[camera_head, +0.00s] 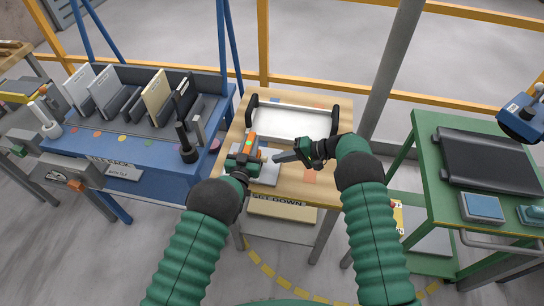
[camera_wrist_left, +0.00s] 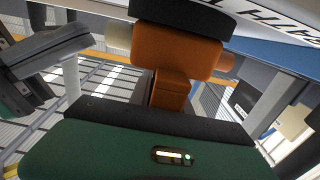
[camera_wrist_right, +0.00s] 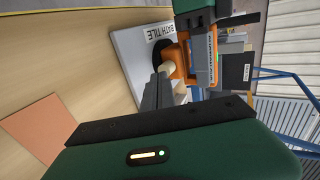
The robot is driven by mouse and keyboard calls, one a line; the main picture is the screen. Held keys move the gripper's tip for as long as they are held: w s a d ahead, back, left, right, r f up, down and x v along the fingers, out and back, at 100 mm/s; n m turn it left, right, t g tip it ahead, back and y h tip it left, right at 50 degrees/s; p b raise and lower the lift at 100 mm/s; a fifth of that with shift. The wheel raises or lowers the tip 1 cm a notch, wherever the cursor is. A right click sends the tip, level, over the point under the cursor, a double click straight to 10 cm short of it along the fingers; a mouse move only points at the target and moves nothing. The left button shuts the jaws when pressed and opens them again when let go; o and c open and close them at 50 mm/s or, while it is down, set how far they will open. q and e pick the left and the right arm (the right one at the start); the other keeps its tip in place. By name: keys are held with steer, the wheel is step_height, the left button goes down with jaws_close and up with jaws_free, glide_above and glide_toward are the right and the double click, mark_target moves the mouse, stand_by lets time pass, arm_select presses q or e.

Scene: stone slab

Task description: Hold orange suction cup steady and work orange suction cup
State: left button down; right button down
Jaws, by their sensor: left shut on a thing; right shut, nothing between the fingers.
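The orange suction cup (camera_head: 251,143) stands over a light grey tile (camera_head: 268,175) on the wooden table. In the left wrist view its orange body (camera_wrist_left: 178,50) and black pad (camera_wrist_left: 190,14) fill the top. My left gripper (camera_head: 243,161) is shut on the suction cup. My right gripper (camera_head: 277,157) is shut and empty, its fingers pointing left at the cup. In the right wrist view its fingertips lie close to a pale knob (camera_wrist_right: 166,69) on the cup's side; I cannot tell whether they touch. The tile (camera_wrist_right: 130,50) carries a BATH TILE label.
A white tray (camera_head: 290,124) with black handles lies at the table's back. A blue rack (camera_head: 130,150) with upright tiles stands left. A green bench (camera_head: 440,200) with a dark roller surface stands right. A grey post (camera_head: 390,75) rises behind the table.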

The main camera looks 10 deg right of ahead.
arm_select(q)
steer(key=shift+d, duration=0.1)
arm_select(e)
steer(key=v, duration=1)
steer(key=shift+d, duration=0.4)
steer(key=shift+s, duration=0.1)
arm_select(q)
steer(key=c, duration=1.1)
jaws_free()
steer(key=shift+s, duration=0.1)
steer(key=v, duration=1.1)
steer(key=shift+s, duration=0.35)
